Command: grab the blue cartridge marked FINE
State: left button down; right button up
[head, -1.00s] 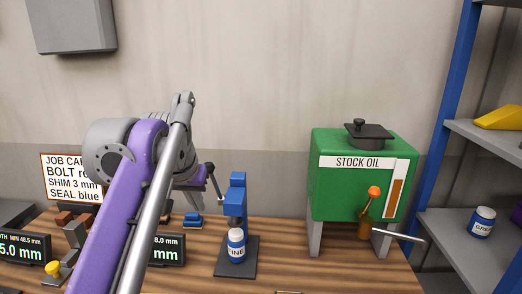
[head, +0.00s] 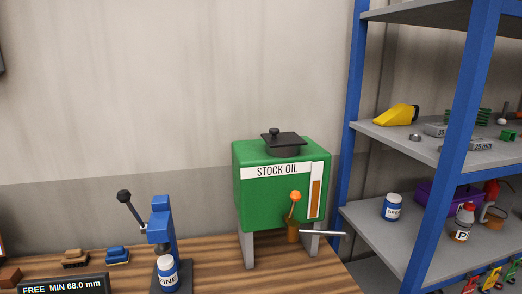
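The blue cartridge (head: 169,281) with a white label stands upright at the foot of a small blue lever press (head: 161,225) on the wooden bench. Only part of its label shows, reading about "INE", and its base is near the picture's bottom edge. A second blue cartridge (head: 393,207) with a white label stands on the grey rack shelf at right; its lettering is too small to read surely now. Neither of my grippers is in view.
A green STOCK OIL tank (head: 264,205) on legs stands right of the press, with an orange-knobbed lever and a rod jutting right. Two brushes (head: 117,254) and a display (head: 63,286) are at left. The blue-posted rack (head: 455,150) holds a yellow object and bottles.

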aim_at(170, 282)
jog(key=k+l+u, duration=0.15)
jog(key=u, duration=0.35)
jog(key=k+l+u, duration=0.1)
jog(key=u, duration=0.35)
jog(key=k+u, duration=0.25)
jog(key=u, duration=0.25)
jog(key=i+j, duration=0.2)
jog(key=i, duration=0.25)
jog(key=i+j, duration=0.2)
jog(key=i, duration=0.3)
